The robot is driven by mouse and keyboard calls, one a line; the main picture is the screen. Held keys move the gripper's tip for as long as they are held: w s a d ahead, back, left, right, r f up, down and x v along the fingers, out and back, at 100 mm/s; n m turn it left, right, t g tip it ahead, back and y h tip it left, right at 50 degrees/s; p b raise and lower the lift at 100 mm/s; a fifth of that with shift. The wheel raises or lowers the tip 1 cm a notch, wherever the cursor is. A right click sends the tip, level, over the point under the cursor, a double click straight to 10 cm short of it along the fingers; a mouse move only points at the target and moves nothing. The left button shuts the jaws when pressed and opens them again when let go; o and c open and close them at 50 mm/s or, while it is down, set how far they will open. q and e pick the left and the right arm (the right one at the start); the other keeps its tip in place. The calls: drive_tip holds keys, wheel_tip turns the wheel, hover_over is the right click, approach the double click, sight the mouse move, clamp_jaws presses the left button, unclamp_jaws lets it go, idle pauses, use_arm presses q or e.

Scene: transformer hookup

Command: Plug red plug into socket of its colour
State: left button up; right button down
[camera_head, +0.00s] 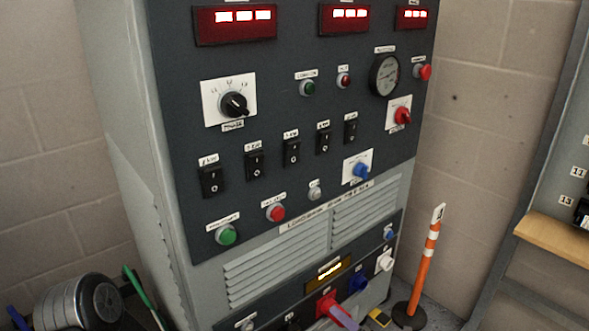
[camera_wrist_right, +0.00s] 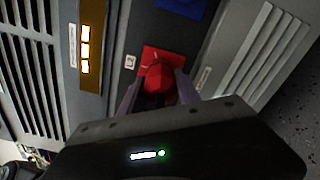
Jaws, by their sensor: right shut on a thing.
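The red socket (camera_head: 326,302) is on the lower panel of the cabinet, between a black one and a blue one. In the right wrist view its red square plate (camera_wrist_right: 162,54) shows just beyond the fingers. My right gripper (camera_wrist_right: 157,88) is shut on the red plug (camera_wrist_right: 159,80), with one finger on each side. The plug lies in front of the red plate and seems to meet it; how deep it sits is hidden. In the head view only a finger of my right gripper (camera_head: 343,317) shows at the bottom edge, at the red socket. My left gripper is out of view.
A blue socket (camera_head: 358,281) and a white socket (camera_head: 384,261) are to the right on the same panel. An amber display (camera_head: 328,270) is above. An orange and white post (camera_head: 425,262) stands right of the cabinet. A cable reel (camera_head: 80,302) is at lower left.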

drive_tip(key=shift+m, duration=0.3)
drive_tip(key=c, duration=0.8)
unclamp_jaws()
drive_tip(key=shift+o, duration=0.2)
drive_tip(key=shift+p+v, duration=0.7)
drive_tip(key=shift+v, duration=0.45)
drive_tip(key=shift+p+v, duration=0.45)
drive_tip(key=shift+v, duration=0.85)
